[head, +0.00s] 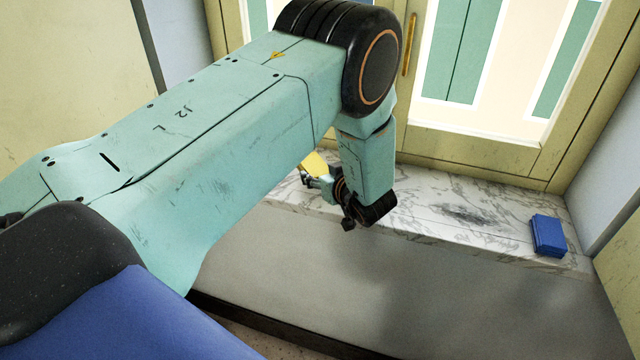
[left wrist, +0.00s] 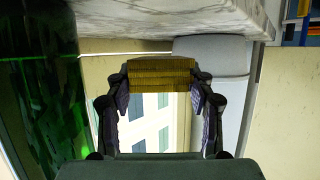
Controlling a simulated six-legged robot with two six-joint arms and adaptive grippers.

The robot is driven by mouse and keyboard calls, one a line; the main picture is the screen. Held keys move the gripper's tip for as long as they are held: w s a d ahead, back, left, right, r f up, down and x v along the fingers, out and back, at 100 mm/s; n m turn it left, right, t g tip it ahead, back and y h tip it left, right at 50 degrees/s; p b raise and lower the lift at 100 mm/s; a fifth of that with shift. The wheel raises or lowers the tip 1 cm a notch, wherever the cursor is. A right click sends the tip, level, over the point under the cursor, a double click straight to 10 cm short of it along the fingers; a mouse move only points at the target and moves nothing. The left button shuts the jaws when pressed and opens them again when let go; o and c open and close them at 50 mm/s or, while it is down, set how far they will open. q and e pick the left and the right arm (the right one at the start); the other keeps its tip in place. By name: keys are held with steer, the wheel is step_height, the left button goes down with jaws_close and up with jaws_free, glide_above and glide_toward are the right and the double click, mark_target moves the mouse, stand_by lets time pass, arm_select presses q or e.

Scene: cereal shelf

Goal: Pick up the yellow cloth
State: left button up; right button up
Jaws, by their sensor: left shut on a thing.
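The yellow cloth (head: 316,163) shows in the head view as a small patch beside my left gripper (head: 310,181), partly hidden behind my arm. In the left wrist view the cloth (left wrist: 160,74) is a folded, layered block between the two fingertips. My left gripper is shut on it, one finger at each end. In the head view the cloth is near the left part of the marble ledge; I cannot tell whether it touches the ledge. My right gripper is not in view.
A folded blue cloth (head: 548,236) lies at the right end of the marble ledge (head: 430,212). The ledge between it and my arm is clear. Behind stands a yellowish framed door with glass panes and a golden handle (head: 410,45). Walls close both sides.

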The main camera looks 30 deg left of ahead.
mark_target(320, 172)
arm_select(q)
step_height(320, 172, up, 14)
stand_by(0.4)
